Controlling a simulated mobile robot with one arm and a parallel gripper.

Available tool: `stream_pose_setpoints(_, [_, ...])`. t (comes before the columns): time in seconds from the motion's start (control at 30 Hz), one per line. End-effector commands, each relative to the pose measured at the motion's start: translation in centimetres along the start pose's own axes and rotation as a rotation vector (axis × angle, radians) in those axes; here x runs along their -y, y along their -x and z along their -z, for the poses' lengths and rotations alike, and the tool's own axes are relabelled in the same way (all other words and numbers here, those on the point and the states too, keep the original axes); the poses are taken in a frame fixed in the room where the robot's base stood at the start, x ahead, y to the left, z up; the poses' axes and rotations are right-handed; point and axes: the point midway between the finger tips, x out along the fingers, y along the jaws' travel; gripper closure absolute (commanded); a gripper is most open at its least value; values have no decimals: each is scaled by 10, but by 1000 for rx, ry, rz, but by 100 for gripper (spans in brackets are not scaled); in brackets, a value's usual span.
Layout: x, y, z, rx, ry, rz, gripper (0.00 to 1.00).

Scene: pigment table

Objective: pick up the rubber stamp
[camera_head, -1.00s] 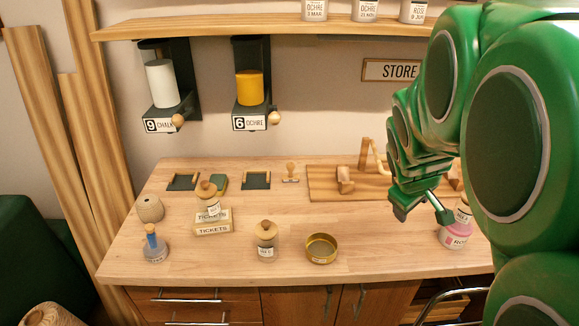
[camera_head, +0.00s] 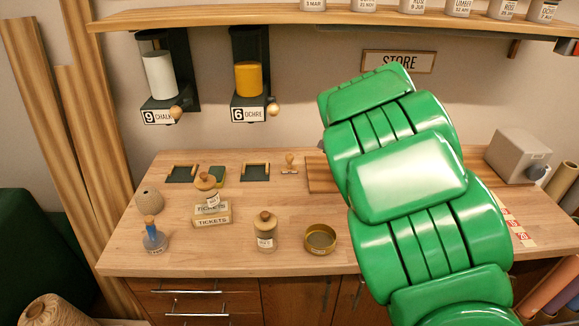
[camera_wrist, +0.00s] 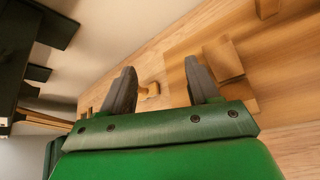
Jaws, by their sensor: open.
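The rubber stamp (camera_head: 290,163) stands upright near the back of the table, with a pale wooden handle, just left of the wooden board (camera_head: 318,180). In the wrist view a small wooden piece that looks like the stamp (camera_wrist: 149,90) shows beyond and between my fingers, apart from them. My gripper (camera_wrist: 162,78) is open and empty, its two dark fingers spread. In the head view my green arm hides the gripper and most of the board.
Left of the stamp lie dark pads with wooden rails (camera_head: 255,171). A brass tin (camera_head: 320,239) and a corked jar (camera_head: 265,232) stand in front. A dispenser marked ochre (camera_head: 249,80) hangs above on the wall. A grey box (camera_head: 517,157) stands at the right.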

Motion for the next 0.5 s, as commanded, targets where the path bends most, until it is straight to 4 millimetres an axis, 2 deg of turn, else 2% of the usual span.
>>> stream_pose_setpoints(0.1, [-19, -22, 32, -45, 169, -132, 40])
stream_pose_setpoints(0.2, [-34, -32, 53, -64, 276, -226, 40])
stream_pose_setpoints(0.33, [-47, -38, 70, -75, 356, -304, 40])
stream_pose_setpoints(0.5, [-52, -42, 78, -78, 386, -333, 40])
